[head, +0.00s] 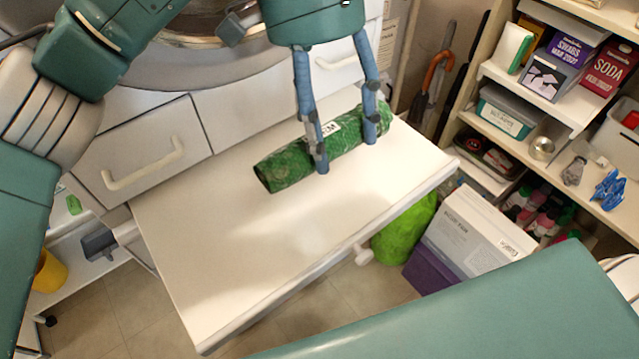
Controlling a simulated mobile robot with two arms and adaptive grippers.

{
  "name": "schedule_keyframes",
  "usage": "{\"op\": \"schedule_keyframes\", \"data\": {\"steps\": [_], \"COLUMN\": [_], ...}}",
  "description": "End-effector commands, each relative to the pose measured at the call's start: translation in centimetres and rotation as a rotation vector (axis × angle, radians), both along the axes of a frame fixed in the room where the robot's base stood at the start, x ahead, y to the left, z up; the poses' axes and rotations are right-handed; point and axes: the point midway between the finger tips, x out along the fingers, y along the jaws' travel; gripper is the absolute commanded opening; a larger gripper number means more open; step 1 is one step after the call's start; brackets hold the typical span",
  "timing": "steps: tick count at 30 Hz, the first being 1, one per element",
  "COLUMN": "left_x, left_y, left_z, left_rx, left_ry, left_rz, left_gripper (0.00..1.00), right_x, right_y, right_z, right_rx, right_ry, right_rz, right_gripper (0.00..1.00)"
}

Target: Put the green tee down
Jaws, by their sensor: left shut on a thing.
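The green tee (284,167) is a rolled green bundle with a dark pattern and a small white label. It lies at a slant over the back part of the white pull-out board (240,245). My left gripper (346,155) comes down from above with its blue fingers around the roll and is shut on it. Whether the roll touches the board or hangs just above it I cannot tell. My right gripper is not in view.
The board in front of the roll is clear. A shelf (566,152) with boxes and tools stands at the right. A bright green bag (404,232) and a white box (470,228) are below the board's right edge. A drawer handle (145,165) sticks out at the left.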

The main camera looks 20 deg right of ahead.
Motion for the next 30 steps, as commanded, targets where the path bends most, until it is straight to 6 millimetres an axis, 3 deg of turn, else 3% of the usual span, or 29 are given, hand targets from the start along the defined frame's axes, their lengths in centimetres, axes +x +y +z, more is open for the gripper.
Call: {"op": "schedule_keyframes", "data": {"steps": [3, 5, 8, 12, 18, 24, 30], "left_x": [-0.1, 0.0, 0.0, 0.0, 0.0, 0.1, 0.1], "left_y": [0.0, 0.1, 0.1, 0.1, 0.1, 0.1, 0.0], "left_z": [-3.3, -4.7, -7.1, -9.6, -11.4, -14.0, -14.5], "left_rx": [-0.002, 0.001, 0.0, -0.001, 0.0, 0.0, -0.002], "left_ry": [0.009, 0.007, 0.005, 0.003, 0.002, 0.001, -0.001], "left_rz": [0.0, 0.002, 0.002, 0.003, 0.001, 0.002, 0.002], "left_gripper": [0.27, 0.27, 0.27, 0.27, 0.27, 0.27, 0.27], "right_x": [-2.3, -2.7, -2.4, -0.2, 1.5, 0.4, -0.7], "right_y": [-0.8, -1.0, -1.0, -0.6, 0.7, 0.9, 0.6], "right_z": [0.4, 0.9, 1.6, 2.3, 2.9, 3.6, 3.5], "right_rx": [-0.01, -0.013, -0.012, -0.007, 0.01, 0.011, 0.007], "right_ry": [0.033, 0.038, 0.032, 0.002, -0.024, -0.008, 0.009], "right_rz": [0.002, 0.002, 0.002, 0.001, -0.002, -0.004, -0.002], "right_gripper": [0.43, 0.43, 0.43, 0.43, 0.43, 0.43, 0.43]}}
